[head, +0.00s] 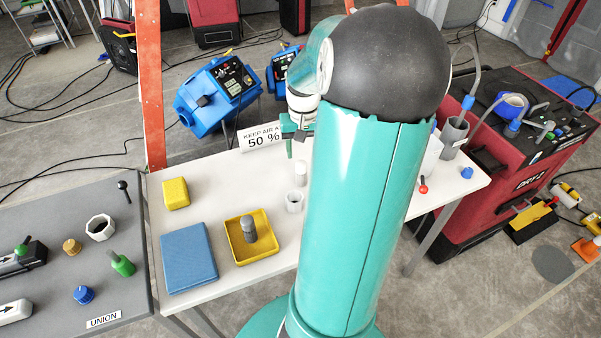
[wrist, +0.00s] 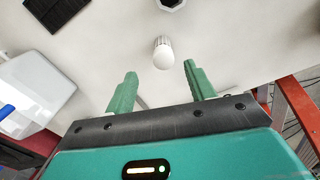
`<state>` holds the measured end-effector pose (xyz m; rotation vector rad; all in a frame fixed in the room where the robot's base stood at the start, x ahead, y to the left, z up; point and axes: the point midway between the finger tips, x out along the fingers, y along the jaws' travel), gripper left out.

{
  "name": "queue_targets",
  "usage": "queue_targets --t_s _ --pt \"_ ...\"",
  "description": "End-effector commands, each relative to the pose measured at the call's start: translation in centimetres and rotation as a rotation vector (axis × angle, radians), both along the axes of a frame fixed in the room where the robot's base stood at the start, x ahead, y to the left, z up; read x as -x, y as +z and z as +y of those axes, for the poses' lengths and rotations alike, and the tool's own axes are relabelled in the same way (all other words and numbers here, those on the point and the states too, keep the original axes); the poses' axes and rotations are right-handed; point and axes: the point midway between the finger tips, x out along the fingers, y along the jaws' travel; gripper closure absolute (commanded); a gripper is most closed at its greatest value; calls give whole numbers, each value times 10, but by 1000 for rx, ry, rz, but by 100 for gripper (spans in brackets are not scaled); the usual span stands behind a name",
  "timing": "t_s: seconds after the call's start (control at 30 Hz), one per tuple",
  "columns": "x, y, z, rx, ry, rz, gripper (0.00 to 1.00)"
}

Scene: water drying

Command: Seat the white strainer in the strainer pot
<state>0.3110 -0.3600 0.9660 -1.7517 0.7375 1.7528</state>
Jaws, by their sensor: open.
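A small white rounded cylinder, which looks like the white strainer (wrist: 162,53), stands on the white table just beyond my fingertips in the wrist view. It also shows in the head view (head: 300,168), partly beside my arm. A white faceted pot with a dark opening, which looks like the strainer pot (head: 294,201), stands nearer in the head view; it is cut off at the top edge of the wrist view (wrist: 171,4). My gripper (wrist: 160,69) is open and empty, its green fingers on either side of the line to the strainer. In the head view only part of the gripper (head: 291,140) shows.
On the white table (head: 280,264) are a yellow tray (head: 270,250) holding a grey cylinder (head: 249,229), a blue pad (head: 188,258), and a yellow block (head: 175,193). A "50 %" sign (head: 262,137) stands at the back edge. My arm hides the table's middle.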

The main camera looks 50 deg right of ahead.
Motion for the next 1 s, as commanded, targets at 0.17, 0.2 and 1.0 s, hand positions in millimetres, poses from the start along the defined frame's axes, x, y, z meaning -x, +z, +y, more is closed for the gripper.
queue_targets --t_s 0.17,0.2,1.0 --pt "0 -18 1 -1 -1 -1 46" --pt "0 -21 1 -1 -1 0 46" --pt "-5 -71 2 1 -1 -1 77"
